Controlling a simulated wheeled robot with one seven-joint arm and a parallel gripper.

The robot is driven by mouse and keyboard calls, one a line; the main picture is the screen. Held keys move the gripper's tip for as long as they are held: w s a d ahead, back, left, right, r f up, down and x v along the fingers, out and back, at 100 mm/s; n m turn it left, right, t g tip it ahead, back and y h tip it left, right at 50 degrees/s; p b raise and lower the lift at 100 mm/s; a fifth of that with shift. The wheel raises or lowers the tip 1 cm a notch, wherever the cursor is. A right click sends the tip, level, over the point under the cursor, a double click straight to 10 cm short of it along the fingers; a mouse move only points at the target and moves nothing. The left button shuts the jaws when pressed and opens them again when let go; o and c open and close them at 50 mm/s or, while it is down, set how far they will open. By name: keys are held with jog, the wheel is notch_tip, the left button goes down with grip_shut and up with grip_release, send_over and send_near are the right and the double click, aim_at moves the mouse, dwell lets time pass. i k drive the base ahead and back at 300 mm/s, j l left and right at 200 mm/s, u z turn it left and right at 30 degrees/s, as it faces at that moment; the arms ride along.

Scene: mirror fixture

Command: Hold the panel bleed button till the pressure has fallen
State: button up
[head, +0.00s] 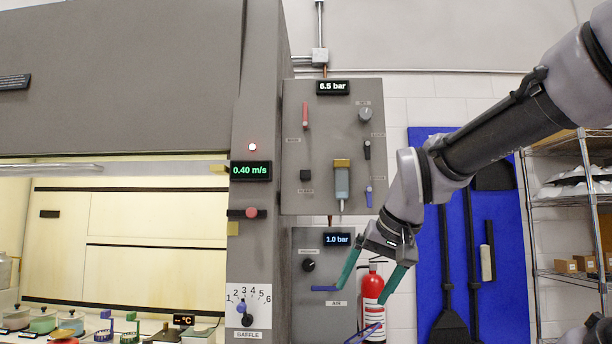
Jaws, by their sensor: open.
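The grey upper panel (325,205) hangs on the wall right of the large grey cabinet. Its display (333,87) reads 6.5 bar. A small black square button (306,175) sits at the panel's lower left; the label under it is too small to read surely, so I cannot confirm which control is the bleed button. The panel also carries a red lever (305,115), a round grey knob (365,114), a black switch (367,150) and a blue one (369,196). My gripper (361,295) is open and empty, below the panel and right of the button, touching no panel control.
A lower panel (310,325) has a display (338,239) reading 1.0 bar and a black knob (308,265). A red extinguisher (373,290) stands behind my gripper. The cabinet post holds a 0.40 m/s display (250,170), a red button (251,213) and a baffle dial (246,308).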

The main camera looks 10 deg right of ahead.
aim_at(305, 174)
jog(key=j+z, duration=0.25)
jog(key=j, duration=0.25)
jog(key=j+z, duration=0.2)
jog(key=j, duration=0.25)
jog(key=k+j+z, duration=0.1)
jog(key=j+z, duration=0.15)
jog(key=j, duration=0.2)
jog(key=k+j+z, duration=0.2)
jog(key=j, duration=0.25)
jog(key=j+z, duration=0.25)
jog(key=j, duration=0.2)
